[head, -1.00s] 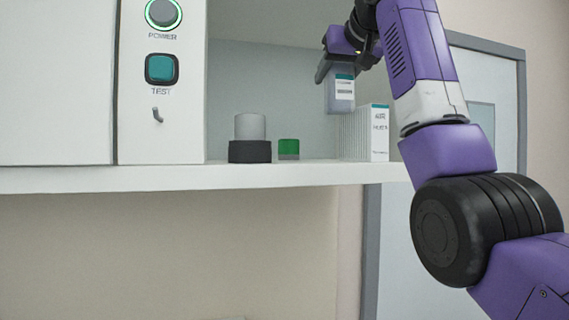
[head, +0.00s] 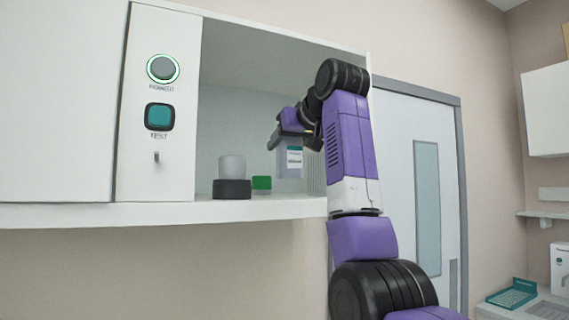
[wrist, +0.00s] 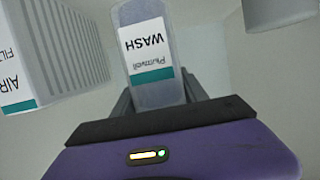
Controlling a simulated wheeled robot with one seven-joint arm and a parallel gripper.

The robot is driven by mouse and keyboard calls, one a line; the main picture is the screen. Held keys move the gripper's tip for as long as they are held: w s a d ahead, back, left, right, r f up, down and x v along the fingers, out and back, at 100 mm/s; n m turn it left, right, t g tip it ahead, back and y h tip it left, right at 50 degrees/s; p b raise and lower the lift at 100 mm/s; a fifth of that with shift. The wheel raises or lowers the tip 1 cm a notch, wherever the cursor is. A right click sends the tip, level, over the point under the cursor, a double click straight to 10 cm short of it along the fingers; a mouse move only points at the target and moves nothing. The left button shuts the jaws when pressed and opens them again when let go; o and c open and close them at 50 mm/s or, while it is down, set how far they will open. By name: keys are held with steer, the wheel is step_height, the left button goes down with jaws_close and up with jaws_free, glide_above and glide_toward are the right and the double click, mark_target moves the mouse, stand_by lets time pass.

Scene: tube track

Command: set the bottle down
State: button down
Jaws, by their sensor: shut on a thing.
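The bottle (head: 289,162) is pale and translucent, with a white label and teal band. My gripper (head: 291,138) is shut on its upper part and holds it upright inside the cabinet's open bay. In the head view its base appears a little above the shelf (head: 285,208), with no clear contact. In the wrist view the bottle (wrist: 150,85) shows an inverted "WASH" label, between the fingers of my gripper (wrist: 158,92). The bottle's top is hidden by the gripper in the head view.
A grey cylinder on a black base (head: 232,189) and a green-topped block (head: 261,183) stand left of the bottle. A white ribbed air filter (wrist: 62,45) stands close beside it, mostly hidden by my arm in the head view. The bay's wall is behind.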

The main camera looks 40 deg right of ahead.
mark_target(286, 161)
steer(key=shift+f, duration=2.1)
steer(key=shift+f, duration=0.15)
steer(key=c, duration=0.6)
jaws_free()
steer(key=b+v, duration=0.3)
steer(key=v, duration=0.9)
steer(key=shift+b, duration=0.35)
